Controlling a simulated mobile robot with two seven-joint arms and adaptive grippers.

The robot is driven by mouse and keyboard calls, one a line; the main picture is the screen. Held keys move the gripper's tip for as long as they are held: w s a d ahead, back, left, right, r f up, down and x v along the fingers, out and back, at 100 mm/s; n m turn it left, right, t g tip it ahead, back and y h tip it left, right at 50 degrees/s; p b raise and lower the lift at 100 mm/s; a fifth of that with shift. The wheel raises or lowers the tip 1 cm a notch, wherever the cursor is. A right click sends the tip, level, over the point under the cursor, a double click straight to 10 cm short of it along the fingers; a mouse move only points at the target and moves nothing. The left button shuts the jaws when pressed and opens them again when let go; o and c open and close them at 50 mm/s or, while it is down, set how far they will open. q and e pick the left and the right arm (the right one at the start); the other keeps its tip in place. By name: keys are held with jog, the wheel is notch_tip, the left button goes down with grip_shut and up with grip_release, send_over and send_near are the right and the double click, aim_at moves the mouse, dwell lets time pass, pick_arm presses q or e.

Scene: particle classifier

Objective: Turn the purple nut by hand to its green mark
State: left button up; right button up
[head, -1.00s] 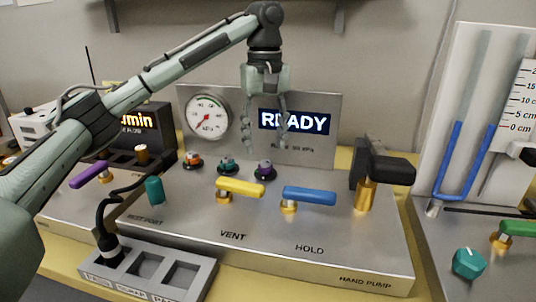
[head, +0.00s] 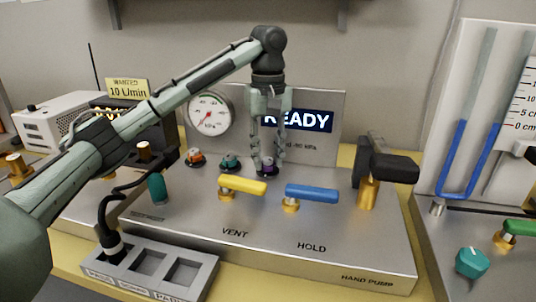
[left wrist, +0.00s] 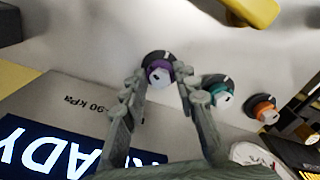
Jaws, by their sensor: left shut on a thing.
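The purple nut (head: 267,168) stands on a black collar on the steel panel, at the right end of a row of three small knobs. My left gripper (head: 268,173) points down over it and is shut on it, one finger at each side. In the left wrist view the purple nut (left wrist: 158,67) shows between the fingertips (left wrist: 161,80), with a pale top and a light mark on its dark collar. I cannot make out a green mark there. My right gripper is in neither view.
A teal knob (head: 230,162) and an orange knob (head: 195,157) stand left of the nut. Yellow (head: 243,185) and blue (head: 312,193) levers are in front. The READY display (head: 310,121) and gauge (head: 209,112) stand behind. A hand pump (head: 370,180) is at the right.

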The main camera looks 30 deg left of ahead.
pick_arm(q)
grip_shut()
jog(key=shift+m, duration=0.3)
jog(key=m, duration=1.1)
jog(key=shift+a, duration=0.1)
jog(key=m, duration=0.9)
jog(key=shift+w+a+r+m, duration=0.1)
jog(key=shift+r+m, duration=0.05)
jog(key=shift+m, duration=0.25)
jog(key=m, duration=0.5)
